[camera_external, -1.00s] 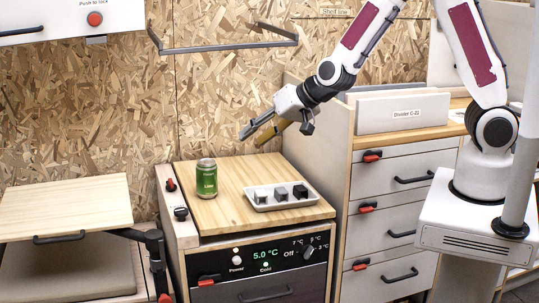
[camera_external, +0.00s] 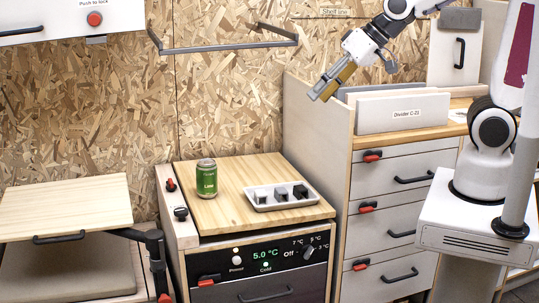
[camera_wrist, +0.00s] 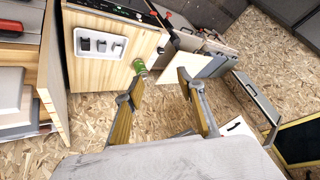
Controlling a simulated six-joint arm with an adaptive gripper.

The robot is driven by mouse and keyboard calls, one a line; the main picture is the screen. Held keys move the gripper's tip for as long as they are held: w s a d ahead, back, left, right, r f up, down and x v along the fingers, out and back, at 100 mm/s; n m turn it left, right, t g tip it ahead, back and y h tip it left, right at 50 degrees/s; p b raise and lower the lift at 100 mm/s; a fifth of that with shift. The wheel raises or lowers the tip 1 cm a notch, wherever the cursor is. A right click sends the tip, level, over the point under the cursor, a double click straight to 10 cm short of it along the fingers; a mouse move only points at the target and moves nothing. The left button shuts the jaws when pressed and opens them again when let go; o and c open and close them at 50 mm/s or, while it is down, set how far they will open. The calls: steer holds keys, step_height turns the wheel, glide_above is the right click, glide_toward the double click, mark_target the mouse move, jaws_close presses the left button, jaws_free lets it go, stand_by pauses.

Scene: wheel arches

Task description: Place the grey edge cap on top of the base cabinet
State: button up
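A white tray (camera_external: 252,204) holds a row of small edge caps on the wooden top at centre. The grey edge cap (camera_external: 281,194) is in the middle, between a pale one (camera_external: 260,196) and a black one (camera_external: 300,191). The tray also shows at upper left of the wrist view (camera_wrist: 80,57), with the grey cap (camera_wrist: 101,46) in its middle. The drawer cabinet (camera_external: 400,206), which may be the base cabinet, stands at right. My gripper (camera_external: 321,94) is high above the caps, to their upper right. In the wrist view its fingers (camera_wrist: 160,87) are apart and empty.
A green can (camera_external: 207,178) stands left of the tray. The tall side panel (camera_external: 310,135) and Divider C-22 (camera_external: 403,113) rise near my gripper. A grey rail (camera_external: 230,48) juts from the wall. A wooden shelf board (camera_external: 65,205) is at left.

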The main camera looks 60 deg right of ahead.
steer(key=s+d+n+g+h, duration=0.1)
steer(key=s+d, duration=0.3)
steer(key=s, duration=0.4)
steer(key=s+d+r+g+h, duration=0.1)
steer(key=s+d, duration=0.3)
steer(key=s, duration=0.5)
steer(key=shift+s+r+n, duration=0.2)
steer(key=shift+s+n, duration=0.1)
steer(key=shift+n, duration=0.1)
steer(key=shift+o, duration=0.4)
steer(key=w+d+f+m+g+h, duration=0.1)
steer(key=w+d+f+m+h, duration=0.15)
steer(key=w, duration=0.75)
steer(key=w+d+f+m+h, duration=0.1)
steer(key=w+d+f+m, duration=0.25)
steer(key=w, duration=0.75)
steer(key=w+f+m, duration=0.1)
steer(key=w+f, duration=0.3)
steer(key=f, duration=0.3)
steer(key=w+f+m, duration=0.1)
steer(key=w+f, duration=0.3)
steer(key=f, duration=0.3)
steer(key=w+f+m+g, duration=0.1)
steer(key=w+f, duration=0.3)
steer(key=f, duration=0.4)
steer(key=shift+w+d+f, duration=0.1)
steer(key=shift+w+d, duration=0.3)
steer(key=shift+w+f, duration=0.15)
steer(key=shift+f, duration=0.45)
